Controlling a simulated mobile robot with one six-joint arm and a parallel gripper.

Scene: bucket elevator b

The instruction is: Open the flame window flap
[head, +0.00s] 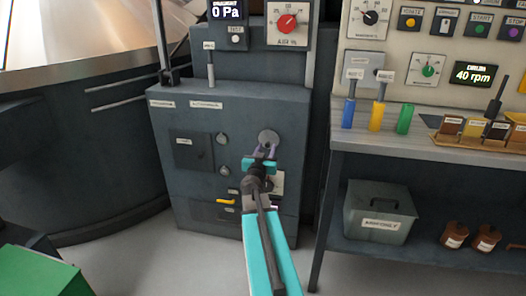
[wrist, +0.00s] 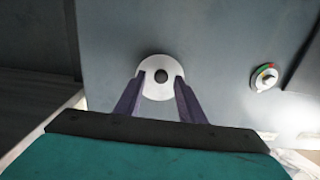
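A pale round disc with a dark central knob (head: 268,138), which I take to be the flame window flap, is on the front of the grey cabinet. No label on it is readable. In the wrist view the disc (wrist: 161,66) lies flat against the panel. My gripper (head: 262,153) is in front of the disc and partly covers its lower part in the head view. In the wrist view my gripper (wrist: 161,78) has its two purple fingers apart, one on either side of the dark knob, with a gap to it. I cannot tell whether the fingertips touch the disc.
The grey cabinet (head: 170,120) also bears a square dark door (head: 192,151), small round knobs (head: 222,138) and a yellow handle (head: 227,201). A small red-green dial (wrist: 264,77) shows right of the disc. A workbench (head: 345,136) stands to the right.

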